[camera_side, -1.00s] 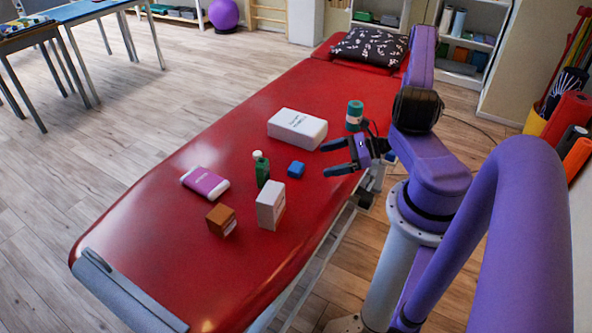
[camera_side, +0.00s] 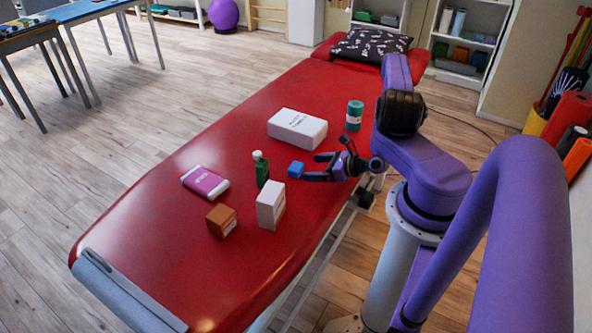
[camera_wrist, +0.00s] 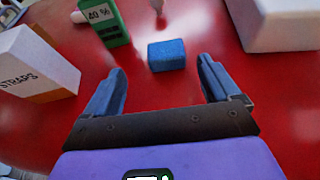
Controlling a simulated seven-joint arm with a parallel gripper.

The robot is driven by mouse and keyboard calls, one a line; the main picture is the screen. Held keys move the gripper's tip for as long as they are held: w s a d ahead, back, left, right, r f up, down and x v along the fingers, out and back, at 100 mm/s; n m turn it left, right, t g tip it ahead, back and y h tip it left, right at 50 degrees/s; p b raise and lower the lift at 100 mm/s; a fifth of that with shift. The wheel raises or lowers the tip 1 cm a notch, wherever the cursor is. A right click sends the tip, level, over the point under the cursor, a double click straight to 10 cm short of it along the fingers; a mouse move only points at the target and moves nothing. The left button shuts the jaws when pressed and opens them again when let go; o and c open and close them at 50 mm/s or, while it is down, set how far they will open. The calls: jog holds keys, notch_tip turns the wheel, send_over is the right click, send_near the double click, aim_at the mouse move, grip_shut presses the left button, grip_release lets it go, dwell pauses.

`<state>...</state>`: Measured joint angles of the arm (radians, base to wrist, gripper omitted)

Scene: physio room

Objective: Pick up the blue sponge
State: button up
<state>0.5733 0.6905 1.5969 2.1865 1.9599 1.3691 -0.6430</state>
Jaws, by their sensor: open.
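The blue sponge (camera_side: 295,169) is a small block lying on the red treatment table (camera_side: 150,256). My gripper (camera_side: 309,167) is open and empty, just to the right of the sponge in the side view, its fingers pointing left towards it. In the wrist view the sponge (camera_wrist: 167,55) lies ahead of the two fingertips (camera_wrist: 162,80), roughly centred between them but beyond them. Nothing hides it there.
A green bottle (camera_side: 262,172) with a white cap stands left of the sponge. A white straps box (camera_side: 271,205) stands nearer the camera. A large white box (camera_side: 297,129), green-and-white can (camera_side: 354,116), purple-and-white pack (camera_side: 205,183) and brown box (camera_side: 222,219) are also on the table.

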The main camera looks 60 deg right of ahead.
aim_at(298, 167)
jog(key=shift+d+x, duration=0.15)
jog(key=shift+x, duration=1.2)
jog(key=shift+d+x, duration=0.15)
jog(key=shift+x, duration=1.25)
jog(key=shift+d+x, duration=0.15)
jog(key=shift+x, duration=1.2)
jog(key=shift+f, duration=0.1)
jog(key=c, duration=1)
